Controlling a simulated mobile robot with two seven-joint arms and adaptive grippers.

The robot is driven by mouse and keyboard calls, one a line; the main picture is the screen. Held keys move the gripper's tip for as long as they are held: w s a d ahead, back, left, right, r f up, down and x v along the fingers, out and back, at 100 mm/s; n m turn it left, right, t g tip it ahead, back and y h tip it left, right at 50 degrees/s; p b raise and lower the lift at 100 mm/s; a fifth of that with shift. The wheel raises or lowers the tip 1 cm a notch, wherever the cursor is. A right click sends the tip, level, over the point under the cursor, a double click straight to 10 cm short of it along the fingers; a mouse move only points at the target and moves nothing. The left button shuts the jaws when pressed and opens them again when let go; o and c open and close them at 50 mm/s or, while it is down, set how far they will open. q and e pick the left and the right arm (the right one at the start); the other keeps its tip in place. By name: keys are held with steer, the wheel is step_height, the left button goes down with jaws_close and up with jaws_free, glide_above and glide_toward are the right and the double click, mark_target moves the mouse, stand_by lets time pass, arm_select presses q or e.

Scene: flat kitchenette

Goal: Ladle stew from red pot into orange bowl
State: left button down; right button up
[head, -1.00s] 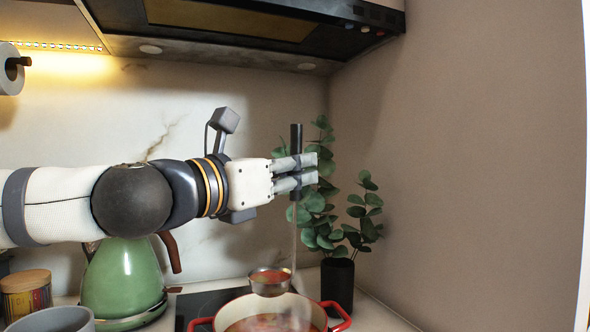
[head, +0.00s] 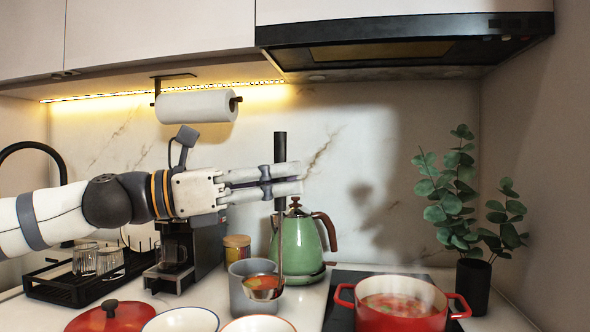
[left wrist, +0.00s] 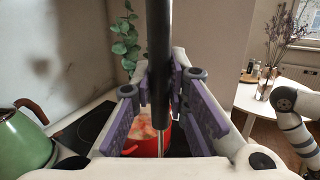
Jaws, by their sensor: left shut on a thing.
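My left gripper (head: 288,181) is shut on the dark handle of the ladle (head: 280,150), which hangs upright. The ladle's metal scoop holds reddish stew and hangs in front of the grey container, above and just behind the orange-rimmed bowl (head: 258,320). That bowl is white inside and cut off by the lower picture edge. The red pot (head: 345,304) stands on the dark hob to the right, with steaming stew in it. In the left wrist view the ladle handle (left wrist: 158,60) runs between the fingers, and the red pot (left wrist: 145,147) is partly hidden behind them.
A blue-rimmed bowl (head: 180,321) and a red lid (head: 110,318) lie left of the orange-rimmed bowl. The grey container (head: 240,292), green kettle (head: 298,243) and coffee machine (head: 190,250) stand behind. A plant (head: 455,200) stands right of the pot.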

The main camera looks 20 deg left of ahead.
arm_select(q)
steer(key=w+a+f+n+t+y+b, duration=0.25)
steer(key=a+f+n+t, duration=0.3)
steer(key=a+n, duration=0.5)
steer(key=w+a+f+n+t+y+b, duration=0.2)
steer(key=w+a+f+n+t+y, duration=0.25)
steer(key=a+n, duration=0.6)
arm_select(e)
steer(key=s+f+g, duration=0.2)
steer(key=s+f, duration=0.4)
arm_select(q)
steer(key=shift+s+d+r+m+g+h+p, duration=0.95)
steer(key=shift+d+r+m+g, duration=0.95)
steer(key=shift+d+m, duration=1.65)
steer(key=shift+s+d+r+m+g+h+p, duration=0.5)
steer(key=shift+s+d+r+m+g+h, duration=0.9)
steer(key=shift+d+r+m, duration=1.6)
steer(key=shift+s+d+r+m+g+h+p, duration=0.95)
steer(key=shift+d+r+m+g, duration=0.7)
steer(key=shift+d+m, duration=2.4)
arm_select(e)
steer(key=w+r+t, duration=0.2)
steer(key=w+r, duration=0.4)
arm_select(q)
steer(key=shift+f, duration=0.1)
arm_select(e)
steer(key=shift+f, duration=0.1)
